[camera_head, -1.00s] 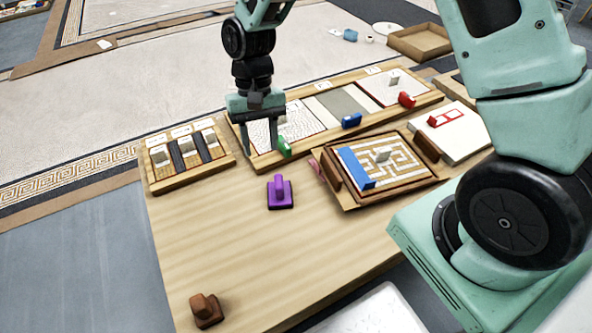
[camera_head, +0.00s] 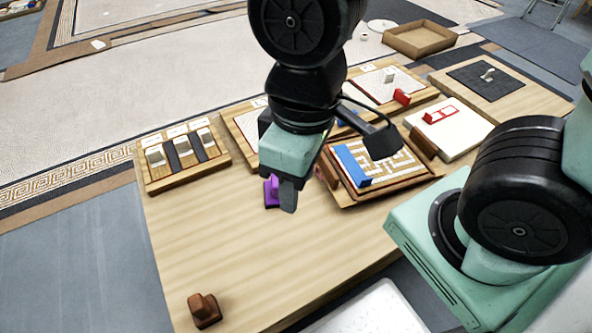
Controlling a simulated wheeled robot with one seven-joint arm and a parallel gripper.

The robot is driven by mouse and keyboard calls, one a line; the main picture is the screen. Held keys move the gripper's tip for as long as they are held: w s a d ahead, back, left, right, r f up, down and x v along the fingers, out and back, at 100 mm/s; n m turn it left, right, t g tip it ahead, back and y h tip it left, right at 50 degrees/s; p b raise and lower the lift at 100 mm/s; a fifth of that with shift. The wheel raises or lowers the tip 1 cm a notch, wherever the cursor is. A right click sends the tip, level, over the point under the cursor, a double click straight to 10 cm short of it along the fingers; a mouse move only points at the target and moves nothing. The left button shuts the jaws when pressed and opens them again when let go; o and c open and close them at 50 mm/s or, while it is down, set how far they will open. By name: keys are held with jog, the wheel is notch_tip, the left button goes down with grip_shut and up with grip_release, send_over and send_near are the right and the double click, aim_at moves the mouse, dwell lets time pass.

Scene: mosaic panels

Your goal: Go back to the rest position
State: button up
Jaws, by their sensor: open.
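My gripper (camera_head: 288,200) hangs in the air over the middle of the wooden table (camera_head: 225,250), pointing down and seen nearly edge-on. Nothing shows held in it. Its near finger covers part of a purple handled block (camera_head: 270,191) on the table. My wrist hides much of the long mosaic panel behind it, and the arm's dark wrist part covers a piece of the maze tray (camera_head: 395,190).
A three-slot wooden tray (camera_head: 185,177) lies at the left. A brown block (camera_head: 204,310) stands at the front left. A white board with a red frame (camera_head: 448,135) and a dark panel (camera_head: 490,82) lie at the right.

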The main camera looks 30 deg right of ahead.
notch_tip(320, 180, up, 12)
jog(key=p, duration=1.2)
jog(key=shift+r, duration=0.2)
